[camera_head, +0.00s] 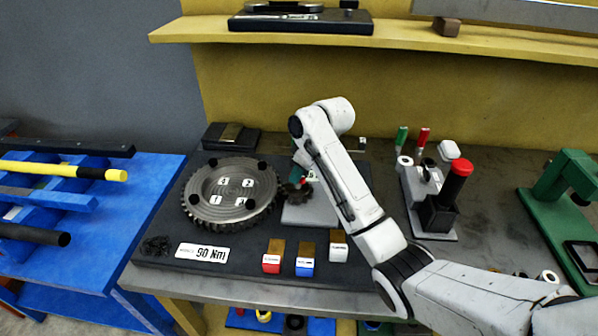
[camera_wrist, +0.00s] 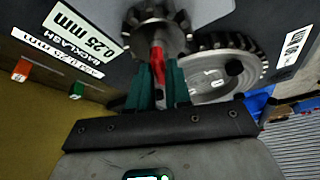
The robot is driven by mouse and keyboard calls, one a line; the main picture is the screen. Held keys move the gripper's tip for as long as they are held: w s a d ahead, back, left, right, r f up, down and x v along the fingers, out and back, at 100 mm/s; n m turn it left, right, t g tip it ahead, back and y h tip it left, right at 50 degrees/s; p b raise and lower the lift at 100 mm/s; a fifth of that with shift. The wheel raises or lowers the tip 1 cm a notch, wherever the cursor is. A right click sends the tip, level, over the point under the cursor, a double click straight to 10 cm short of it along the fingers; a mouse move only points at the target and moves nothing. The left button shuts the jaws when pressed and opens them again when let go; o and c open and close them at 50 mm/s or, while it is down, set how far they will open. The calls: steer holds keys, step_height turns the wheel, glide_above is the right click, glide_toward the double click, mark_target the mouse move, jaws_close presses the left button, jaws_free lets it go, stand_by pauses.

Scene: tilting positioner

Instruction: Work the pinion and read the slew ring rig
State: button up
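The slew ring (camera_head: 215,212) is a grey toothed disc with black bolts and numbered white tags, flat on a dark base plate (camera_head: 165,225). A smaller dark pinion (camera_head: 293,193) stands at its right edge; it also shows in the wrist view (camera_wrist: 142,20). A red handle (camera_wrist: 157,62) rises from the pinion. My gripper (camera_head: 299,172) is over the pinion, its green fingers (camera_wrist: 160,75) on either side of the red handle. Whether they press on it is unclear. A white "0.25 mm backlash" label (camera_wrist: 68,30) lies beside the pinion.
Red, blue and white-faced blocks (camera_head: 305,265) stand at the plate's front right. A red-topped black fixture (camera_head: 447,200) and a green press (camera_head: 563,180) stand to the right. A blue rack with rods (camera_head: 100,255) is left. A yellow shelf (camera_head: 400,35) overhangs the back.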

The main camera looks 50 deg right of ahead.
steer(key=o, duration=0.4)
steer(key=shift+c, duration=0.2)
steer(key=p+v, duration=0.1)
steer(key=v, duration=1)
steer(key=shift+f, duration=0.15)
